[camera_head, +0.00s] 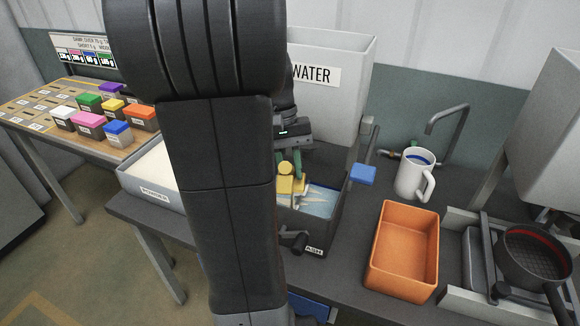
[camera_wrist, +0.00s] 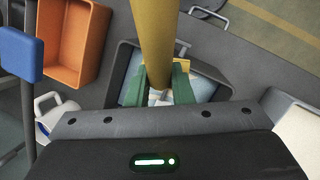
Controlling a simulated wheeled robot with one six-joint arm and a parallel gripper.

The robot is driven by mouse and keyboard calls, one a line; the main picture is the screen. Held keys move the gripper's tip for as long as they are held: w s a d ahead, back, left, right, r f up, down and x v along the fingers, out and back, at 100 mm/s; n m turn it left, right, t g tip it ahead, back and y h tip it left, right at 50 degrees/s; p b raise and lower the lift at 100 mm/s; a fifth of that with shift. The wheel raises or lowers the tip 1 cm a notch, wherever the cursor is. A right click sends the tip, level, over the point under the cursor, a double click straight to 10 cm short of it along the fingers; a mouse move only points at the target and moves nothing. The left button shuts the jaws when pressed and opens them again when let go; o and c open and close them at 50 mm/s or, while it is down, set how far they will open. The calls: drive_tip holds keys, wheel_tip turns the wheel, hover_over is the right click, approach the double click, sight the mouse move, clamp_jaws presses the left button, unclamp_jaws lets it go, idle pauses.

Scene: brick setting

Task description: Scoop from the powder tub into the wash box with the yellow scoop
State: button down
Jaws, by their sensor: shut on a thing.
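The yellow scoop (camera_head: 287,186) is held between the green fingers of my gripper (camera_head: 288,164). In the wrist view my gripper (camera_wrist: 157,92) is shut on the scoop, whose yellow handle (camera_wrist: 152,40) runs up past the top edge. The scoop is over or inside the dark wash box (camera_head: 335,227), which holds pale blue liquid with lighter shapes. I cannot tell whether the scoop touches the liquid or carries powder. The box also shows in the wrist view (camera_wrist: 222,74). The powder tub (camera_head: 148,186), pale with white contents, stands left, partly hidden by my arm.
A blue paddle (camera_head: 362,174) on a lever stands at the box's right. An orange bin (camera_head: 404,282), white mug (camera_head: 410,180) and dark pan (camera_head: 535,258) lie further right. The WATER tank (camera_head: 345,105) stands behind. Coloured small tubs (camera_head: 88,124) sit on the left table.

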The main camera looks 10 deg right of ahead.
drive_tip(key=t+b, duration=0.2)
drive_tip(key=shift+s+r+h+b, duration=0.15)
drive_tip(key=shift+r+h+b, duration=0.15)
drive_tip(key=shift+h, duration=0.1)
drive_tip(key=t+b, duration=0.2)
drive_tip(key=r+t+h+b, duration=0.1)
drive_tip(key=b, duration=0.1)
drive_tip(key=shift+r+t+b, duration=0.25)
drive_tip(key=shift+t+b, duration=0.1)
drive_tip(key=shift+t, duration=0.05)
drive_tip(key=shift+r+m+t, duration=0.3)
drive_tip(key=shift+r, duration=0.15)
drive_tip(key=shift+b, duration=0.35)
drive_tip(key=shift+r+t+b, duration=0.5)
drive_tip(key=shift+t+b, duration=0.1)
drive_tip(key=shift+b, duration=0.2)
drive_tip(key=shift+r+h, duration=0.3)
drive_tip(key=shift+r, duration=0.2)
